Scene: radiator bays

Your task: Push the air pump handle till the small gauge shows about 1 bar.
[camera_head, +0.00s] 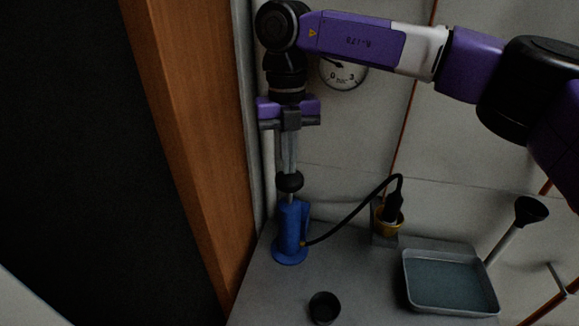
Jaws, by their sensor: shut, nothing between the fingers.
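The blue air pump (291,232) stands upright on the grey surface at lower left. Its round black handle knob (290,182) sits a short way above the blue body on a thin rod. My gripper (288,170) points straight down over the knob with its fingers shut and empty. The fingertips are at the top of the knob; I cannot tell whether they touch it. A round white gauge (345,77) marked 0, 3 and bar is on the wall behind. My arm hides its upper part. Its needle appears to point up and left; the exact reading is unclear.
A black hose (352,224) runs from the pump to a black and yellow fitting (390,217) at the wall. A wooden panel (195,130) stands close on the left.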

